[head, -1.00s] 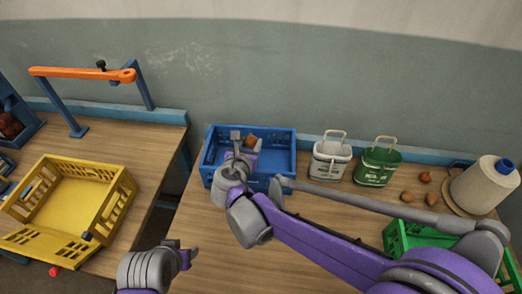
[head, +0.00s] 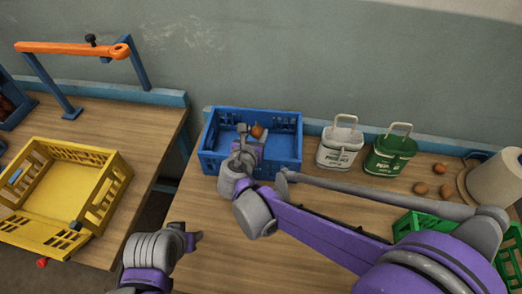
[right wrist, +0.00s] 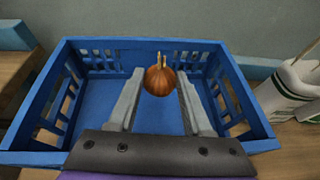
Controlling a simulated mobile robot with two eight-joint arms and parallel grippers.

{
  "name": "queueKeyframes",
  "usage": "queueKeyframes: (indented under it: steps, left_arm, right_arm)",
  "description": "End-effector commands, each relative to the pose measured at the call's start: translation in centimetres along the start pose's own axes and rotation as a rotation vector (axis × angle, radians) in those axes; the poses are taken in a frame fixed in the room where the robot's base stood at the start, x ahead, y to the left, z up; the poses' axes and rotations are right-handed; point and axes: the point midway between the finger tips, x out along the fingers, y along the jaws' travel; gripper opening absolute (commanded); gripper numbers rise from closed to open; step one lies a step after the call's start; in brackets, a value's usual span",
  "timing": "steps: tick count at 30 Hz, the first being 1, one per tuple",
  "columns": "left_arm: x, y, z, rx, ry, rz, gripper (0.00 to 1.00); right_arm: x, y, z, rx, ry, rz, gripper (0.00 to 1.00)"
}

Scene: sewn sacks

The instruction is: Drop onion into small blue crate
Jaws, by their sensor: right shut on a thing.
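The onion (head: 257,131) is round and orange-brown, with a pale stem in the right wrist view (right wrist: 159,80). My right gripper (head: 250,133) is shut on it, holding it between the fingertips. The small blue crate (head: 284,166) stands at the back of the wooden table, and its rim surrounds the onion in the right wrist view (right wrist: 255,135). The onion is over the crate's inside; its height above the floor is hard to tell. The crate floor that shows is bare. My left gripper (head: 193,239) is low in the head view, apart from the crate, its jaws unclear.
A white tin (head: 338,150) and a green tin (head: 388,156) stand right of the crate. Several loose brown items (head: 421,188) lie farther right by a white roll (head: 495,178). A green crate (head: 409,224) is at right front. A yellow crate (head: 98,158) sits on the left table.

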Motion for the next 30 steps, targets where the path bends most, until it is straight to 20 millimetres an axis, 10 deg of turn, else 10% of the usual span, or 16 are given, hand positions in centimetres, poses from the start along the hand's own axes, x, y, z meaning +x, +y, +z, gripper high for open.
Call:
queueKeyframes:
  steps: [7,8,13,23,30]
  left_arm:
    - [0.0,0.0,0.0,0.0,0.0,0.0,0.5]
    - [0.0,0.0,0.0,0.0,0.0,0.0,0.5]
    - [0.0,0.0,0.0,0.0,0.0,0.0,0.5]
    - [0.0,0.0,0.0,0.0,0.0,0.0,0.5]
    - [-0.1,0.0,-0.1,0.0,0.0,0.0,0.5]
  right_arm:
    - [0.0,0.0,0.0,0.0,-0.001,0.0,0.0]
    - [0.0,0.0,0.0,0.0,-0.001,0.0,0.55]
    - [0.0,0.0,0.0,0.0,-0.001,0.0,0.85]
    - [-0.3,0.0,0.0,0.0,0.0,0.0,0.85]
    - [-3.9,0.1,0.0,-0.001,0.0,0.004,0.85]
